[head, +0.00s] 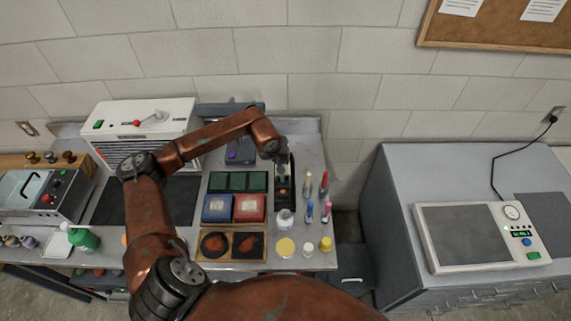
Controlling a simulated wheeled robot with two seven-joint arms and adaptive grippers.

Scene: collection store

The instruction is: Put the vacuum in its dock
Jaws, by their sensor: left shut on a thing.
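My left gripper (283,174) is at the right part of the workbench, seen from above and small in the head view. It is shut on a narrow dark thing with an orange spot (283,193), which looks like the vacuum. The gripper and wrist cover its upper part. I cannot tell the dock apart from this dark thing, or whether the two touch. My right gripper is not in view.
Coloured markers (308,211), a clear jar (285,219) and small yellow and white pots stand close by at the right front. Blue (216,208) and red (249,208) boxes lie to the left. A grey cabinet with a scale (459,238) stands right, across a gap.

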